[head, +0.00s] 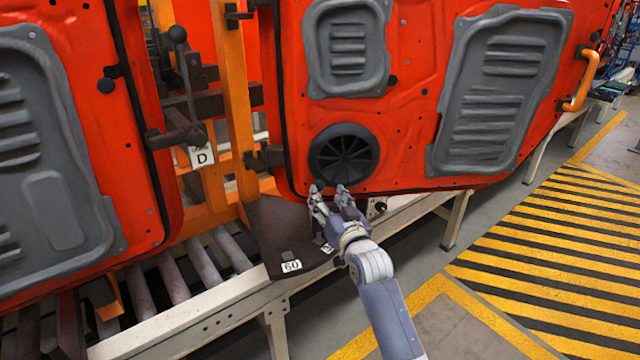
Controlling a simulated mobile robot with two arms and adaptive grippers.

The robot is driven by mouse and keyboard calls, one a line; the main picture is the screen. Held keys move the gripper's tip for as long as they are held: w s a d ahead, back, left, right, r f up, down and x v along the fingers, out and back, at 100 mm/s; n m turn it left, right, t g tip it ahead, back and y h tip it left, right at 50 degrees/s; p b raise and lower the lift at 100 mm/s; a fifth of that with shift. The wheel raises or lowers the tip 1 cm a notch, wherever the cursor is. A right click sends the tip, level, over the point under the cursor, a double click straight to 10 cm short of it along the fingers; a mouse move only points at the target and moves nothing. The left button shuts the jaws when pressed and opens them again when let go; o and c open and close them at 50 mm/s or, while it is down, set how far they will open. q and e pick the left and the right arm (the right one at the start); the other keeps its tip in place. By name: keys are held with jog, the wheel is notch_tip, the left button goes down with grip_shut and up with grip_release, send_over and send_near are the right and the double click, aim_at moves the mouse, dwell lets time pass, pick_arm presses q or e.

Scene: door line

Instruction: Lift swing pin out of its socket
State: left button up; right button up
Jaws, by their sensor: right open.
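My right gripper (332,192) comes in from below and is open at the lower edge of the red door panel (410,125), just under the round black speaker grille (344,155). No swing pin or socket can be clearly made out; the gripper and wrist cover part of the dark plate (275,225) beneath the panel. A small dark round knob (378,207) shows just right of the gripper, apart from it. I cannot tell whether it belongs to the pin. My left gripper is not in view.
The orange carrier frame (236,100) stands between the panel and another red door (85,150). A dark ball-ended lever (178,36) rises beside a tag marked D (202,156). The roller conveyor (205,262) runs below. Striped floor (570,250) at right is clear.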

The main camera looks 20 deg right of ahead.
aim_at(322, 188)
jog(key=w, duration=0.5)
jog(key=shift+w, duration=0.35)
jog(key=shift+w+a, duration=0.1)
jog(key=shift+w, duration=0.4)
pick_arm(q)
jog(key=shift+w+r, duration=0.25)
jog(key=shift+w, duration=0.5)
pick_arm(e)
jog(key=shift+w, duration=0.1)
grip_shut()
